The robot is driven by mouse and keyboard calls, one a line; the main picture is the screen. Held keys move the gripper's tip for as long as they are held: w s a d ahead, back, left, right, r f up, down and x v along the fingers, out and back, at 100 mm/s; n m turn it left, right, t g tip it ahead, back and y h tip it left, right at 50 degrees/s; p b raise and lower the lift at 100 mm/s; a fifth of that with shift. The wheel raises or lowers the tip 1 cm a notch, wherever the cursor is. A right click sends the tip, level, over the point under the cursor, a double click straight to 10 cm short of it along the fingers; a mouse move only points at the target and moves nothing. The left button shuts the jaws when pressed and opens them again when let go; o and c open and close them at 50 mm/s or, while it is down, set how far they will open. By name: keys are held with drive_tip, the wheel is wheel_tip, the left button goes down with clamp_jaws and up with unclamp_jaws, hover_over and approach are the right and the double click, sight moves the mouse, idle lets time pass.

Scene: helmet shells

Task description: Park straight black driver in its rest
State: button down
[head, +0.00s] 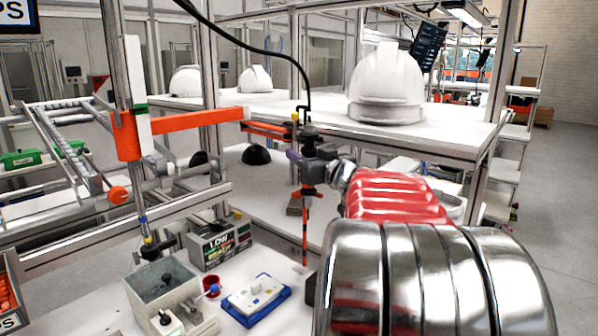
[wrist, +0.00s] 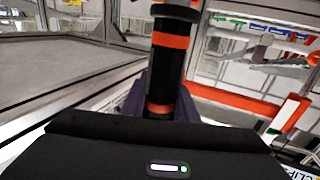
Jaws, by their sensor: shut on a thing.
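The straight black driver (head: 308,176) hangs upright in my gripper (head: 312,160), with an orange lower shaft below the jaws and a black cable rising from its top. In the wrist view the driver (wrist: 169,66) is a black cylinder with orange bands. My gripper (wrist: 160,105) is shut around it there, its dark fingers on either side. An orange bracket (head: 180,130) on a post stands left of the driver, and shows right of it in the wrist view (wrist: 270,108). I cannot tell for certain which part is the driver's rest.
The bench below holds a LOW-labelled box (head: 220,243), a grey bin (head: 162,283) and a blue-edged tray (head: 256,299). A white helmet shell (head: 386,88) stands on the upper table behind. A dark shell (head: 256,154) lies on the shelf behind the driver. Metal posts and rails crowd the left.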

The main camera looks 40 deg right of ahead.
drive_tip(key=shift+w+d, duration=0.45)
drive_tip(key=c, duration=0.6)
unclamp_jaws()
drive_tip(key=shift+o, duration=0.2)
drive_tip(key=shift+s, duration=0.15)
drive_tip(key=v, duration=1)
drive_tip(key=shift+s+a, duration=0.15)
drive_tip(key=shift+s, duration=0.2)
idle(0.4)
idle(0.4)
